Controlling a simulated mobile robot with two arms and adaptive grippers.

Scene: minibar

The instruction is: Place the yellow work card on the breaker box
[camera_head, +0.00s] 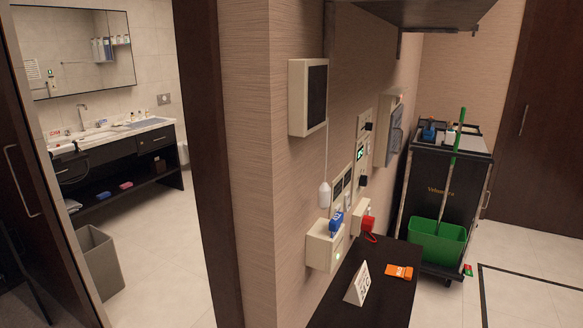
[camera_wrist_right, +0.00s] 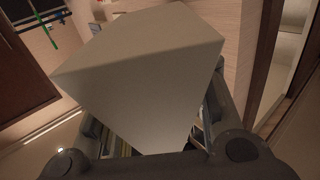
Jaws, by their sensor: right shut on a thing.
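In the right wrist view, my right gripper (camera_wrist_right: 155,125) is shut on a large plain pale beige box (camera_wrist_right: 145,70), which fills most of the space between the fingers and hides what lies behind it. I see no clearly yellow work card. An orange card (camera_head: 399,271) lies flat on the dark table. On the wall, a beige box with a dark front (camera_head: 308,97) hangs at the upper middle. I cannot tell which wall box is the breaker box. Neither gripper shows in the head view.
A white tent sign (camera_head: 358,285) stands on the dark table (camera_head: 380,304). A small wall box (camera_head: 323,249) holds a blue item (camera_head: 336,222), with a red item (camera_head: 368,226) beside it. A cleaning cart (camera_head: 443,185) with a green bucket (camera_head: 437,242) stands at the right.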

